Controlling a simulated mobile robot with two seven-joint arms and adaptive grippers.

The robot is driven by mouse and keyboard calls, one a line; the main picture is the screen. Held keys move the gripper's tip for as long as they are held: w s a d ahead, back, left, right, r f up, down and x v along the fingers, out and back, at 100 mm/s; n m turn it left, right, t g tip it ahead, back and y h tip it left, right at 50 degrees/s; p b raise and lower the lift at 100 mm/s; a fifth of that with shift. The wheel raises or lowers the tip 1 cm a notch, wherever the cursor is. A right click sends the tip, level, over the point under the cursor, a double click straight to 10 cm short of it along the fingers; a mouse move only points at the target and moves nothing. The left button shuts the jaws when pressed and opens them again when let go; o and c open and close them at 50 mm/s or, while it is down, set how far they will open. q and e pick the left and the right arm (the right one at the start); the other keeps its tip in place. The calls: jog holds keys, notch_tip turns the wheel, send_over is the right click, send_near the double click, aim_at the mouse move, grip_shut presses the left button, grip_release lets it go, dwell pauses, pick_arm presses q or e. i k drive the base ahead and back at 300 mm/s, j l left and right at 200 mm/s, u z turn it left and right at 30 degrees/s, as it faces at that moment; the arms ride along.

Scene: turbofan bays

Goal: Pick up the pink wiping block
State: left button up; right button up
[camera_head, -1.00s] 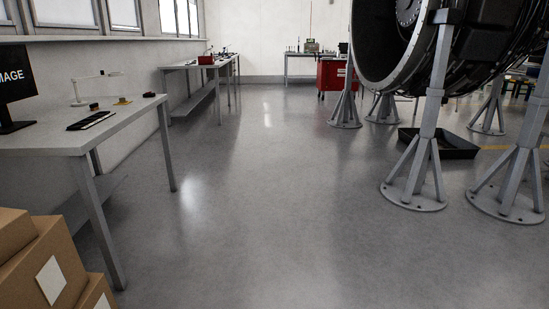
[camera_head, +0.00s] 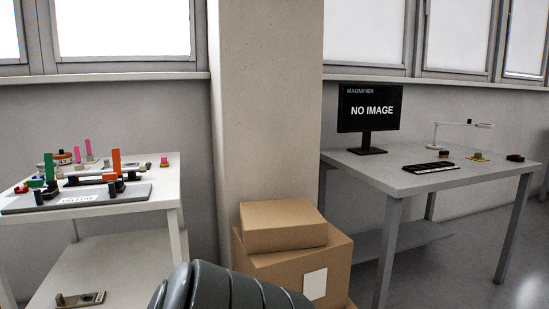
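Two small pink upright pieces stand near the back of the white table (camera_head: 172,192) at the left: one pink piece (camera_head: 76,154) and another pink piece (camera_head: 88,147). A tiny pink-topped piece (camera_head: 164,160) stands near that table's right edge. They are too small to tell whether any is the pink wiping block. Neither of my grippers is in view. A dark grey ribbed part, likely of my arm, shows at the bottom middle, and I cannot tell which arm it belongs to.
The white table also holds a grey plate (camera_head: 75,200) with green and orange blocks. Stacked cardboard boxes (camera_head: 284,226) stand before a pillar (camera_head: 268,100). A grey desk (camera_head: 400,181) at right carries a monitor (camera_head: 369,108), a lamp (camera_head: 462,124) and small items.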

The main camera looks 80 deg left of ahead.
aim_at(164, 163)
jog(key=u, duration=1.9)
